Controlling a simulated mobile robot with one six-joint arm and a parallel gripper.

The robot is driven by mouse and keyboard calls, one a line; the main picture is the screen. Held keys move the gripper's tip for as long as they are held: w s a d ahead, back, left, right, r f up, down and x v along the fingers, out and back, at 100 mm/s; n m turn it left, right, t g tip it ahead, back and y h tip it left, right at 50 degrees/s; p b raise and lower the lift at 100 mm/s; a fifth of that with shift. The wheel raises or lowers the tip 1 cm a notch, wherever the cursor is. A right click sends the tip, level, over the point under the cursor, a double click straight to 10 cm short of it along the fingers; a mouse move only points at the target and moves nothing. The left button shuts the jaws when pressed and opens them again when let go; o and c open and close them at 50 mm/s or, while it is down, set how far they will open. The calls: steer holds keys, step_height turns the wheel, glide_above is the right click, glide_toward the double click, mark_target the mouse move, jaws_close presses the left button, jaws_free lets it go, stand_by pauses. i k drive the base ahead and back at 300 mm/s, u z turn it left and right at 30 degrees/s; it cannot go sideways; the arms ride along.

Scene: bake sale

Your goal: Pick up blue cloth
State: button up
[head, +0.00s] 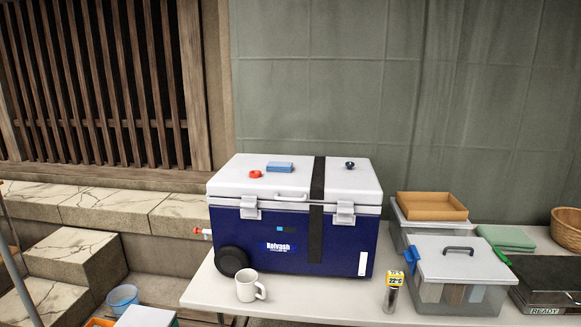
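A small flat blue rectangular item (279,167), which looks like a folded blue cloth, lies on the white lid of a blue cooler (230,172). It is near the middle of the lid, left of a black strap. At this size I cannot be sure it is cloth. A small red item (255,174) lies just to its left. My gripper is not in view.
The cooler stands on a pale table (330,306). A white mug (248,286) and a yellow-topped cylinder (392,291) stand in front. A clear lidded box (460,272), an orange tray (431,206) and a green folded cloth (506,237) are at right.

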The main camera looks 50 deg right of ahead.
mark_target(271, 166)
steer(key=u, duration=0.05)
steer(key=i, duration=1)
steer(key=z, duration=0.05)
